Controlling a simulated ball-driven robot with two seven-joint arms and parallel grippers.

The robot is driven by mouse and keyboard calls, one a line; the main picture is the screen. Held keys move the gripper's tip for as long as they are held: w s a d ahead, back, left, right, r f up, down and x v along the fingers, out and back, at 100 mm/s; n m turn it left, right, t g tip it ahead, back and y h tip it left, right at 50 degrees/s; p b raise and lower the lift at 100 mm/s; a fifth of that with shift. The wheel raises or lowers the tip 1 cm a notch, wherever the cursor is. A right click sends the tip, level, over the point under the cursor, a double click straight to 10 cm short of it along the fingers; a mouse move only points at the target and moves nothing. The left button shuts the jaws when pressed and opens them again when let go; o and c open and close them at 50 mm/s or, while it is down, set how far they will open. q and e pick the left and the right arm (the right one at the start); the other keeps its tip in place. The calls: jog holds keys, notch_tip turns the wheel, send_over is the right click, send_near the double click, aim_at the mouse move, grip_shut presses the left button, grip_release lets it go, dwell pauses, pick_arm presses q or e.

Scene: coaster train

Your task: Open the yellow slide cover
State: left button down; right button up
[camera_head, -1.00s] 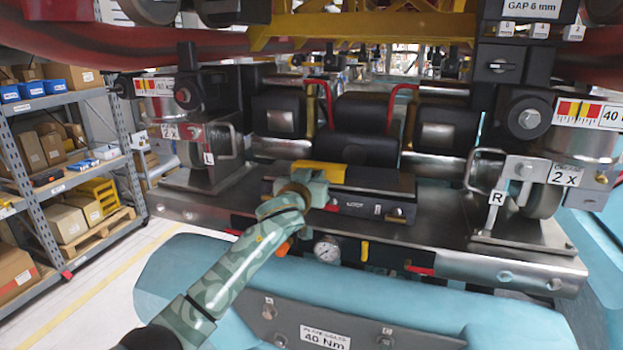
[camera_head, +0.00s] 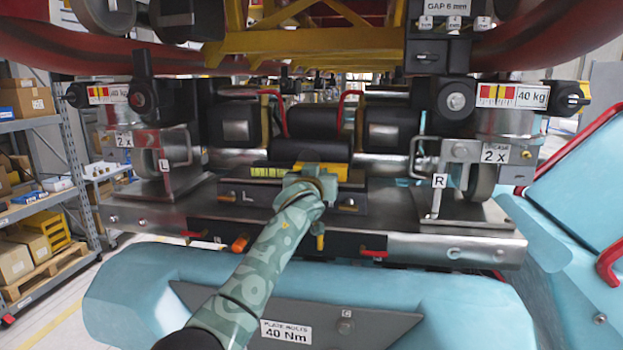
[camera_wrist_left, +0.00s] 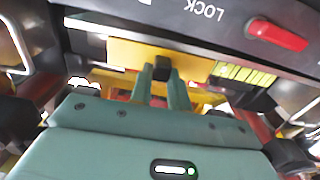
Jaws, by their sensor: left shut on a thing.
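The yellow slide cover (camera_head: 341,172) lies on top of the dark box (camera_head: 262,199) in the middle of the metal beam. It sits toward the box's right part and also shows in the wrist view (camera_wrist_left: 195,66). A yellow-green striped level strip (camera_head: 267,172) is uncovered left of it; it also shows in the wrist view (camera_wrist_left: 245,75). My left gripper (camera_head: 310,179) is at the cover and hides part of it. In the wrist view its fingers (camera_wrist_left: 162,82) are shut on the cover's small black knob (camera_wrist_left: 162,68). My right gripper is out of view.
Marked L and R wheel brackets (camera_head: 166,165) (camera_head: 438,181) stand at both sides of the box. A red lever (camera_wrist_left: 275,35) beside LOCK lettering is close by in the wrist view. A blue padded body (camera_head: 130,298) lies in front.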

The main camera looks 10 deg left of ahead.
pick_arm(q)
jog(key=shift+a, duration=0.15)
jog(key=c, duration=1.3)
grip_release()
jog(key=shift+a, duration=0.1)
jog(key=s+b, duration=0.3)
jog(key=s, duration=1.3)
jog(key=shift+s, duration=0.25)
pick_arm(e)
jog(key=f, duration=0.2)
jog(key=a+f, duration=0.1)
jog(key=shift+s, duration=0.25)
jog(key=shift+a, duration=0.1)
